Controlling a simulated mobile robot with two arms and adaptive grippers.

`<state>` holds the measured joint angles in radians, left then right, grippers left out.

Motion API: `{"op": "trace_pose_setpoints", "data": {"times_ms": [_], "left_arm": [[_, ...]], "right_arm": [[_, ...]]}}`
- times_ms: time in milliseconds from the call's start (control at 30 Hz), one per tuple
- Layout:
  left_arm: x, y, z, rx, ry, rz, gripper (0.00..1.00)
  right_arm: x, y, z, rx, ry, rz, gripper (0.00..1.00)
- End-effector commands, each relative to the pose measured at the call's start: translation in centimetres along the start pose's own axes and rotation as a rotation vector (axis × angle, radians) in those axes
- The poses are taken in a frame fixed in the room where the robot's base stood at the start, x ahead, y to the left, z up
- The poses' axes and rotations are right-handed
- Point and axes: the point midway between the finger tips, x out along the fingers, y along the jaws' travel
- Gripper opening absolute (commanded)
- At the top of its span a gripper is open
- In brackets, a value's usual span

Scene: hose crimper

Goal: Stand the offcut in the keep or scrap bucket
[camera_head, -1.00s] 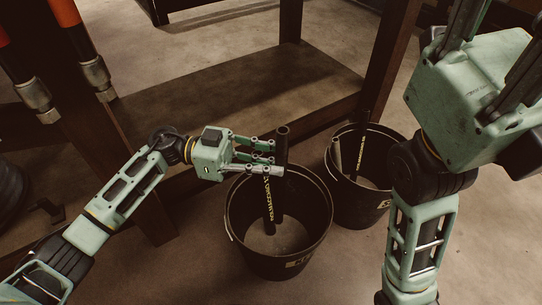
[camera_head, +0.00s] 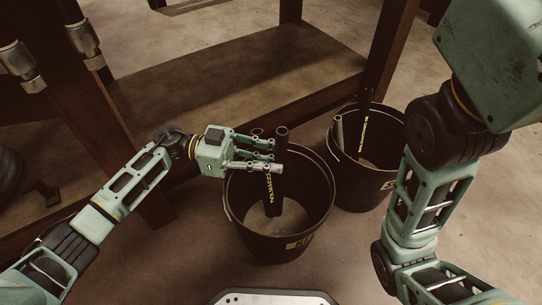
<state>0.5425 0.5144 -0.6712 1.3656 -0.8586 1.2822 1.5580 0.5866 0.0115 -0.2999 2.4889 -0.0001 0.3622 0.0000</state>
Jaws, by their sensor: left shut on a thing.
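My left gripper (camera_head: 280,158) is shut on a black hose offcut with yellow lettering (camera_head: 269,188). The offcut is nearly upright, with its lower part inside the left black bucket (camera_head: 310,215), whose label shows only partly. Another dark hose piece (camera_head: 281,185) stands close beside it and rises above the gripper fingers. The fingers cover parts of both pieces, and I cannot tell whether the held one touches the bottom. The right black bucket (camera_head: 366,188) holds upright pieces, one with yellow lettering (camera_head: 362,135). My right gripper is out of view.
A dark wooden bench shelf (camera_head: 230,85) lies behind the buckets, with a post (camera_head: 390,45) behind the right bucket. Hoses with metal end fittings (camera_head: 84,38) hang at the upper left. Open floor (camera_head: 480,225) lies to the right.

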Motion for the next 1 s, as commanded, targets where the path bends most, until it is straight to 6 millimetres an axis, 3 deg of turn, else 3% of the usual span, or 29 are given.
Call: {"op": "trace_pose_setpoints", "data": {"times_ms": [367,400,600,1000], "left_arm": [[0.02,0.0,0.11,0.001,0.002,0.001,0.0],[0.02,0.0,0.1,0.001,0.002,0.001,0.22],[0.02,0.0,0.12,0.001,0.001,0.0,0.39],[0.0,0.01,-0.46,0.003,-0.001,0.001,0.4]], "right_arm": [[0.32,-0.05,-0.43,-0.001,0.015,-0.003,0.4],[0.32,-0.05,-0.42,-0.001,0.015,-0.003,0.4],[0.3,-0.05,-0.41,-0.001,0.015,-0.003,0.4],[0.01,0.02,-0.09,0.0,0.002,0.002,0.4]]}}
